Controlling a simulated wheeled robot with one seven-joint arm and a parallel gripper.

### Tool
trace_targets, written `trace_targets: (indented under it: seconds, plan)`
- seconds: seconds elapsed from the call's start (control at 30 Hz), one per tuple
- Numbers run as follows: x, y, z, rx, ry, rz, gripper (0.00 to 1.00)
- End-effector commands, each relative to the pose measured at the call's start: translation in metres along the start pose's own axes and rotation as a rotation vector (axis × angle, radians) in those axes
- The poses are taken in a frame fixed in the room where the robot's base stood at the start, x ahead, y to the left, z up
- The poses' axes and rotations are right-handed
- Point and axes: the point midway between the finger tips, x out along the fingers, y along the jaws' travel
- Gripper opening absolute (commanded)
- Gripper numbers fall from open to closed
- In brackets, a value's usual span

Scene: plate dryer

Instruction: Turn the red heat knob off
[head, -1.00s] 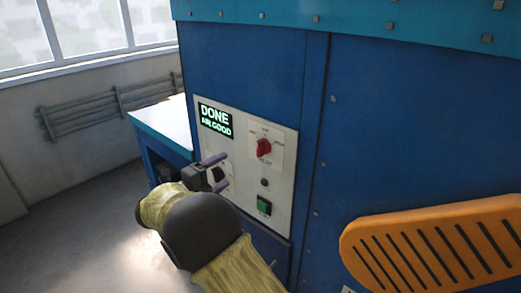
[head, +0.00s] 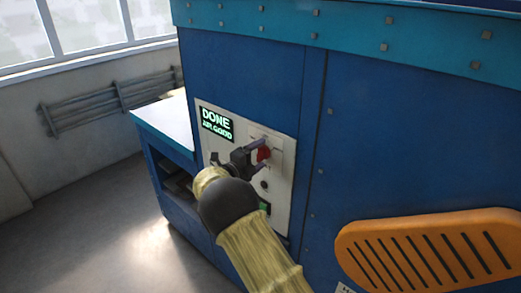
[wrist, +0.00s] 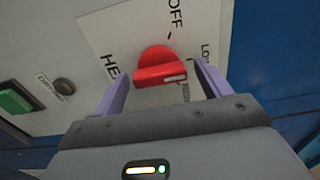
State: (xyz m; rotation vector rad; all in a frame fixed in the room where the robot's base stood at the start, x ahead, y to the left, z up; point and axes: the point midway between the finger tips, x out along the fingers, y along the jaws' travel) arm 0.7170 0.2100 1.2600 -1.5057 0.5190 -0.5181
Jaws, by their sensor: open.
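The red heat knob (head: 263,154) is on the pale control panel (head: 278,190) of the blue machine, partly hidden by my gripper in the head view. In the wrist view the red knob (wrist: 158,66) sits on a white label with "OFF" above it, "HE…" at its left and "LO…" at its right. A white mark on the knob lies at its lower right, away from "OFF". My gripper (head: 262,157) is open, with its two purple fingers on either side of the knob. In the wrist view the gripper (wrist: 160,90) shows a gap between each finger and the knob.
A lit display (head: 216,123) reads "DONE AIR GOOD". A green button (wrist: 14,101) and a dark round button (wrist: 64,86) are on the panel beside the knob. An orange slotted part (head: 430,250) juts out at the right. A light-topped bench (head: 165,125) stands at the left.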

Motion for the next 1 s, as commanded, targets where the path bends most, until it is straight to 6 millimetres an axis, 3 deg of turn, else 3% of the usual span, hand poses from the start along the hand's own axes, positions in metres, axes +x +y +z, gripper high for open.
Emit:
trace_targets:
  seconds: [0.13, 0.4, 0.63, 1.0]
  plan:
    - [0.011, -0.0008, 0.0001, 0.0, 0.0, -0.001, 0.76]
    - [0.0123, 0.0002, 0.0001, 0.0, -0.001, -0.001, 0.76]
    - [0.0121, 0.0001, 0.0001, 0.0, -0.001, -0.001, 0.33]
    - [0.0121, 0.0009, 0.0, -0.031, 0.0, 0.0, 0.32]
